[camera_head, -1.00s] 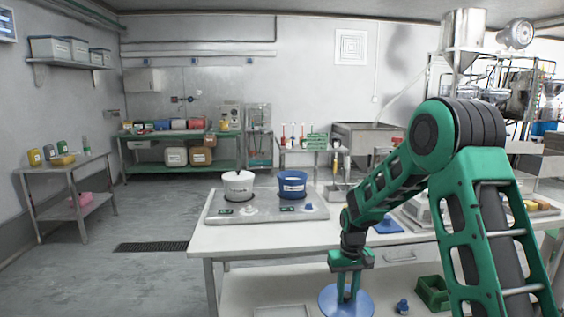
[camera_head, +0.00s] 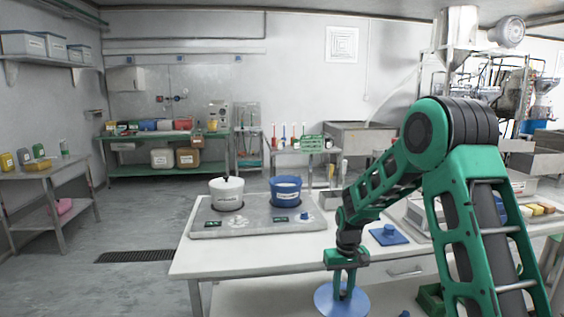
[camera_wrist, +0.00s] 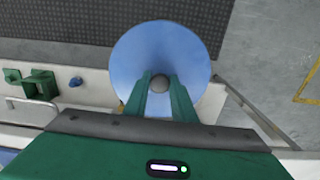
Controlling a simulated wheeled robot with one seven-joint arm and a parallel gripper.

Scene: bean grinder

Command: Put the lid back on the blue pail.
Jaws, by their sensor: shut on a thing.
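The blue pail (camera_head: 285,193) stands on a grey tray (camera_head: 258,229) on the white table in the head view, with its open top showing. My gripper (camera_head: 343,290) is in front of the table's near edge, low in the head view, pointing down. It is shut on the knob of a round blue lid (camera_head: 331,303), which hangs level below it. In the wrist view the lid (camera_wrist: 135,60) fills the upper middle, and my gripper (camera_wrist: 160,84) has its two green fingers on either side of the dark round knob.
A white pail (camera_head: 227,194) with its lid on stands left of the blue pail. A small blue knob-like part (camera_head: 304,216) lies on the tray. A blue square piece (camera_head: 388,234) lies on the table to the right. A green box (camera_head: 430,301) is low beside my arm.

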